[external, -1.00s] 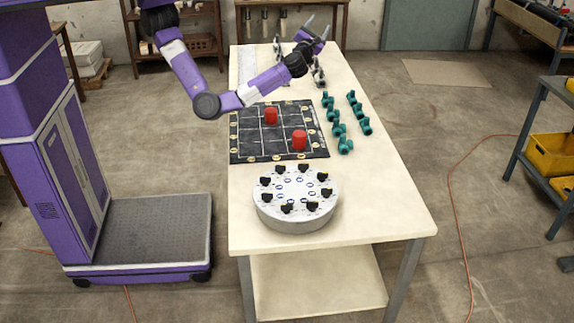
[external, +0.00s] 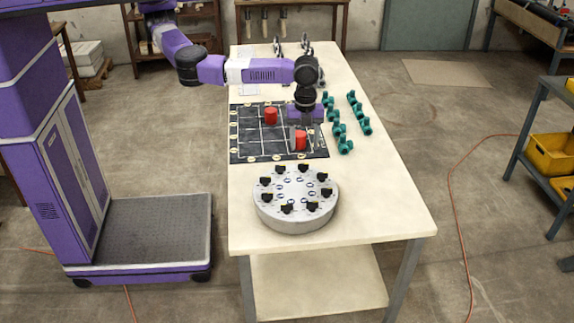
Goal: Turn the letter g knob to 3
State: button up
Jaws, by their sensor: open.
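The round grey dial unit (external: 295,215) stands on the near part of the table. Several black knobs (external: 287,208) ring its top, with small blue-outlined marks inside the ring. The letters and numbers are too small to read, so I cannot tell which knob is g. My gripper (external: 302,140) is open and points down over the right part of the black grid board, beyond the dial unit. Its fingers are at or near a red cylinder (external: 299,143); I cannot tell whether they touch it. It is apart from the knobs.
The black grid board (external: 246,142) lies behind the dial unit and bears another red cylinder (external: 271,116). Several teal pipe fittings (external: 345,146) stand to its right. Grey metal parts are at the table's far end. The table front (external: 370,215) right of the dial is clear.

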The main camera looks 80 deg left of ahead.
aim_at(303, 164)
jog(key=shift+s+a+f, duration=0.1)
jog(key=shift+s, duration=0.05)
jog(key=shift+f+n, duration=0.25)
jog(key=shift+n, duration=0.05)
jog(key=shift+f+p, duration=0.35)
jog(key=shift+f, duration=3.25)
grip_shut()
